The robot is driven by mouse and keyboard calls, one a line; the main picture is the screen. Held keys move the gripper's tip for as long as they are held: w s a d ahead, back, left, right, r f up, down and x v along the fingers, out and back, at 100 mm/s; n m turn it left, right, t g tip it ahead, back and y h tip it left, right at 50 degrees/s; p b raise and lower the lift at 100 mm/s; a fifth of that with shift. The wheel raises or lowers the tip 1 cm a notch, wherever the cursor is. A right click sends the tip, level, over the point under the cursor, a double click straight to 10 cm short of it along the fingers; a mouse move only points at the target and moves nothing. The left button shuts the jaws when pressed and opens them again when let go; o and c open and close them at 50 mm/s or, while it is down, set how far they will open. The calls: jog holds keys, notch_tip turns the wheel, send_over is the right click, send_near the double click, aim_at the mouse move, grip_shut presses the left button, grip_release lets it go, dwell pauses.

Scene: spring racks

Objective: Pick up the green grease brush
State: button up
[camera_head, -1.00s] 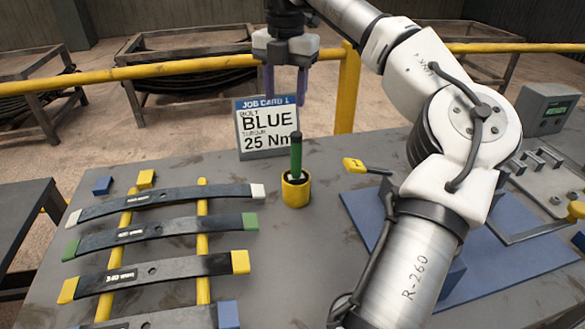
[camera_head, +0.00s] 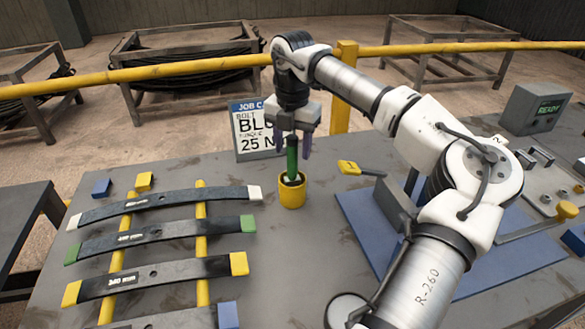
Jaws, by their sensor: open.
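The green grease brush (camera_head: 292,158) stands upright in a yellow pot (camera_head: 292,194) on the grey bench, its handle up and its lower end hidden inside the pot. My gripper (camera_head: 293,148) points down at the brush's upper handle, with its purple fingers open. One finger shows left of the handle and one right of it. From this single view I cannot tell whether the fingers are level with the handle in depth or touch it.
A job card (camera_head: 250,130) stands behind the pot. A yellow-handled tool (camera_head: 350,168) lies to the right. Several leaf springs (camera_head: 160,239) lie on yellow rails at left. A blue plate (camera_head: 490,270) lies at right. A yellow rail (camera_head: 190,64) runs behind the bench.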

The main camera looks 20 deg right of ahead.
jog(key=shift+f, duration=0.6)
jog(key=c, duration=1.1)
jog(key=shift+o, duration=0.2)
jog(key=shift+r, duration=0.15)
